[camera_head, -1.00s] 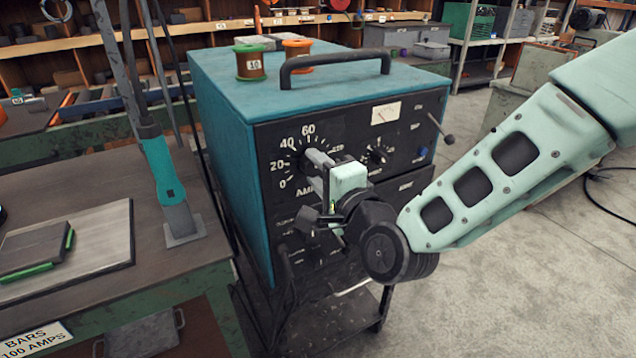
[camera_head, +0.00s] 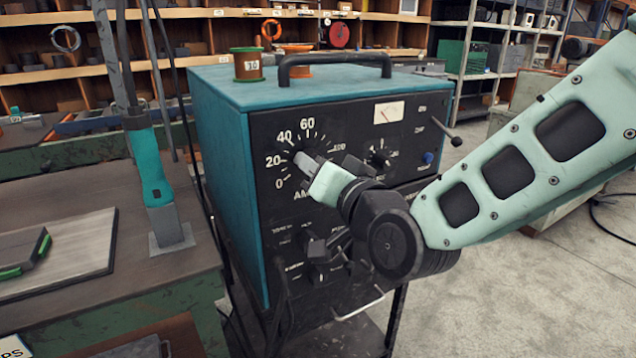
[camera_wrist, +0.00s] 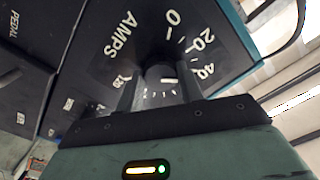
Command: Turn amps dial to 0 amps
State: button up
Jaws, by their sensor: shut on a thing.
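The amps dial (camera_head: 292,152) is at the upper left of the welder's black front panel, with a white scale marked 0, 20, 40, 60 and up. My gripper (camera_head: 304,163) reaches it from the right and hides much of its knob in the head view. In the wrist view the dark knob (camera_wrist: 159,76) sits between the two fingers of my gripper (camera_wrist: 160,90), which are shut on it. A short white mark shows on the knob, but I cannot tell its exact reading. The 0, 20 and 40 marks lie at the upper right there.
The teal welder (camera_head: 225,150) carries a black handle (camera_head: 335,60) and wire spools (camera_head: 248,65) on top. A smaller knob (camera_head: 378,158) is right of the amps dial. A workbench (camera_head: 100,290) stands close on the left. Open floor (camera_head: 540,275) lies to the right.

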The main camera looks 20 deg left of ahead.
jog(key=shift+d+f+n+b, duration=0.1)
jog(key=shift+n+b, duration=2.2)
jog(key=shift+n, duration=1.65)
jog(key=shift+f+n+b, duration=0.1)
jog(key=shift+n+b, duration=2.15)
jog(key=shift+n, duration=1.7)
jog(key=shift+w, duration=0.1)
jog(key=o, duration=1)
jog(key=shift+r, duration=0.15)
jog(key=v, duration=1.7)
